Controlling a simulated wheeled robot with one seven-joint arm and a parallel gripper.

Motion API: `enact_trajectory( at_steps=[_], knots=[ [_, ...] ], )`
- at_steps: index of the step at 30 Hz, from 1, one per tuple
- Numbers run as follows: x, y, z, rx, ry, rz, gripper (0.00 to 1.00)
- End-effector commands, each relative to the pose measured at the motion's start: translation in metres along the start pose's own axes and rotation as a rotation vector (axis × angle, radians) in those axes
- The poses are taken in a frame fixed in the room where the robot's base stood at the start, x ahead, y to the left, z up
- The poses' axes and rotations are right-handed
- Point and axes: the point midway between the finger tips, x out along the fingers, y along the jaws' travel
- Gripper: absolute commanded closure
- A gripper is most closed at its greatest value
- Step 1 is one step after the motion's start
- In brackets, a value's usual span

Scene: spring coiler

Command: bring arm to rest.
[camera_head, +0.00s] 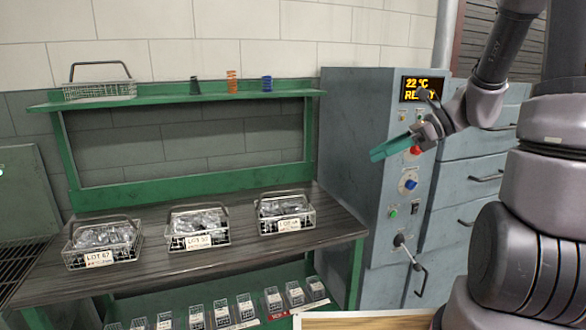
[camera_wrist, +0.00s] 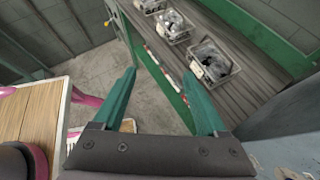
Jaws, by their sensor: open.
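My arm comes in from the right in the head view. My gripper (camera_head: 376,155) hangs in the air in front of the grey cabinet (camera_head: 353,120), its teal fingers pointing left. In the wrist view the two teal fingers of my gripper (camera_wrist: 161,98) stand wide apart with nothing between them but floor and the bench edge beyond. The gripper is open, empty and apart from the bench and baskets.
Three wire baskets of parts, the left (camera_head: 76,259), middle (camera_head: 191,244) and right (camera_head: 267,229), stand on the dark bench (camera_head: 150,278). The green shelf (camera_head: 180,99) holds an empty basket (camera_head: 98,91) and three springs. The cabinet has knobs and a lever (camera_head: 404,245).

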Motion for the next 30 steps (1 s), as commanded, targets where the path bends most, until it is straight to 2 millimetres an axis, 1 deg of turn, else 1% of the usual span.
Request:
enact_trajectory(
  at_steps=[1,3,5,9,15,18,21,24,30],
  knots=[
    [-0.002,0.016,0.009,-0.127,0.073,0.011,0.25],
    [-0.008,0.035,0.013,-0.300,0.177,0.027,0.25],
    [-0.013,0.050,0.016,-0.449,0.264,0.040,0.25],
    [-0.033,0.077,0.024,-0.799,0.463,0.060,0.25],
    [-0.071,0.104,0.039,-1.276,0.733,0.059,0.25],
    [-0.089,0.113,0.047,-1.461,0.845,0.049,0.25],
    [-0.102,0.119,0.054,-1.590,0.925,0.039,0.25],
    [-0.110,0.122,0.058,-1.662,0.973,0.033,0.25],
    [-0.113,0.123,0.059,-1.690,0.993,0.033,0.25]
  ],
)
